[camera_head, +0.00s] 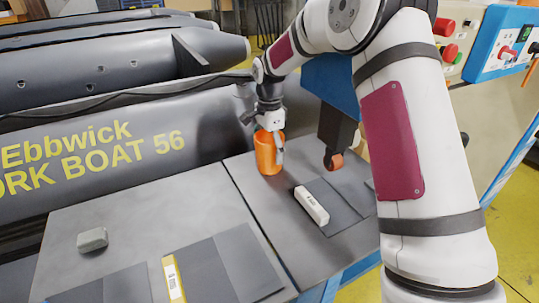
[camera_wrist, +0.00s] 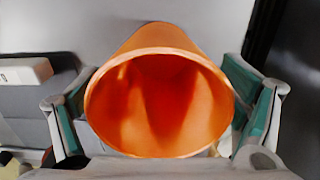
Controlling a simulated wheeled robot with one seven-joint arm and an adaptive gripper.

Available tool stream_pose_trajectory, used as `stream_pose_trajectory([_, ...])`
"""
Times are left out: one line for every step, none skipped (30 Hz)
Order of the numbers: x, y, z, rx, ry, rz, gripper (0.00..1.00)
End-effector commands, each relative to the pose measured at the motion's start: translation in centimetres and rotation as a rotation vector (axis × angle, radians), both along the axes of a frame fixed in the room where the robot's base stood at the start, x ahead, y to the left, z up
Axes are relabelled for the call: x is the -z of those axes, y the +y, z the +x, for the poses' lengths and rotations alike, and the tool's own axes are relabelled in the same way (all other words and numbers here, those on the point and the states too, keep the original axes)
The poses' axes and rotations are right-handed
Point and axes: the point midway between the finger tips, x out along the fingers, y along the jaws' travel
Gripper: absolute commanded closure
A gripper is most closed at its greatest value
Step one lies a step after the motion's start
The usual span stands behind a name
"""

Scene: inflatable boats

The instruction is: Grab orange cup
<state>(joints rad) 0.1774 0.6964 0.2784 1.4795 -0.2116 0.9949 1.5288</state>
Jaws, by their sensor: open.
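The orange cup (camera_head: 267,156) stands upright on the grey table (camera_head: 235,172), near its back edge beside the boat. In the wrist view the cup (camera_wrist: 158,105) fills the middle, and I look into its open mouth. My gripper (camera_head: 269,130) points down at the cup from above. In the wrist view my gripper (camera_wrist: 160,115) is open, with one finger on each side of the cup. Whether the fingers touch the cup wall is not clear. The lower part of the cup is hidden from the wrist camera.
A white block (camera_head: 311,206) lies on a dark folder (camera_head: 335,205) right of the cup. A grey-green block (camera_head: 92,240) and another folder (camera_head: 222,268) lie on the near table. A dark inflatable boat (camera_head: 110,150) stands behind the tables.

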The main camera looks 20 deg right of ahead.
Motion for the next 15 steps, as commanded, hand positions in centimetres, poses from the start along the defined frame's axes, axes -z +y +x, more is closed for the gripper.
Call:
stream_pose_trajectory([0.00, 0.01, 0.01, 0.000, 0.000, 0.000, 0.10])
stream_pose_trajectory([0.00, 0.01, 0.01, 0.000, 0.000, 0.000, 0.10])
stream_pose_trajectory([-0.01, 0.01, 0.00, 0.000, 0.000, 0.000, 0.10])
stream_pose_trajectory([-0.01, 0.01, 0.00, 0.000, 0.000, 0.000, 0.10])
stream_pose_trajectory([-0.01, 0.00, 0.00, 0.000, 0.000, 0.000, 0.10])
stream_pose_trajectory([-0.01, 0.00, 0.00, 0.000, 0.000, 0.000, 0.19])
stream_pose_trajectory([-0.01, 0.00, 0.00, 0.000, 0.000, 0.000, 0.26])
stream_pose_trajectory([-0.02, 0.00, -0.01, 0.000, 0.000, 0.000, 0.32])
stream_pose_trajectory([-0.02, 0.00, -0.01, 0.000, 0.000, 0.000, 0.41])
stream_pose_trajectory([-0.02, 0.00, -0.01, 0.000, 0.000, 0.000, 0.48])
stream_pose_trajectory([-0.02, 0.00, -0.01, 0.000, 0.000, 0.000, 0.55])
stream_pose_trajectory([-0.02, 0.00, -0.01, 0.000, 0.000, 0.000, 0.60])
stream_pose_trajectory([-0.02, 0.00, -0.01, 0.000, 0.000, 0.000, 0.60])
stream_pose_trajectory([-0.02, 0.00, -0.01, 0.000, 0.000, 0.000, 0.60])
stream_pose_trajectory([-0.01, 0.00, -0.01, 0.000, 0.000, 0.000, 0.60])
